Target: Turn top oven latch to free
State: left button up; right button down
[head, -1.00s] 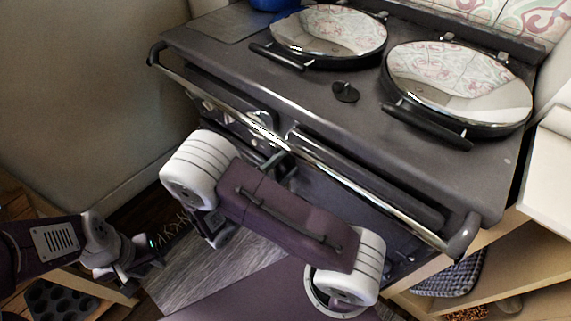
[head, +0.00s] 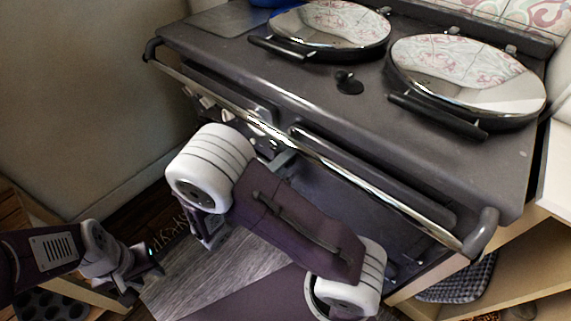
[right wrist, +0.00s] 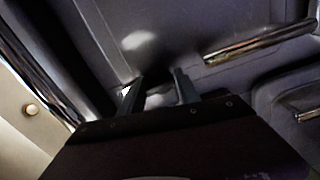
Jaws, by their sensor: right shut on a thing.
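The dark range cooker (head: 300,110) fills the upper middle of the head view, with a chrome rail (head: 330,165) along its front. My right gripper (head: 281,160) reaches under the rail to the oven front, partly hidden by my own arm. In the right wrist view its two dark fingers (right wrist: 159,92) are shut on a small grey metal piece between them, which appears to be the top oven latch (right wrist: 160,98). The latch's turn angle cannot be made out; in the head view it is hidden. My left gripper (head: 145,270) hangs at the lower left, away from the cooker, holding nothing visible.
Two round chrome lids (head: 330,28) and (head: 468,75) lie on the cooker top. Control knobs (head: 212,106) show behind the rail. A chrome handle bar (right wrist: 262,41) is right of the fingers. Wooden shelving (head: 490,278) stands at the right, close to the cooker.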

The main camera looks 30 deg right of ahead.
jog(key=shift+m, duration=0.5)
jog(key=c, duration=0.9)
grip_release()
jog(key=shift+c, duration=0.2)
jog(key=p+v, duration=0.1)
jog(key=v, duration=0.8)
jog(key=shift+p, duration=0.35)
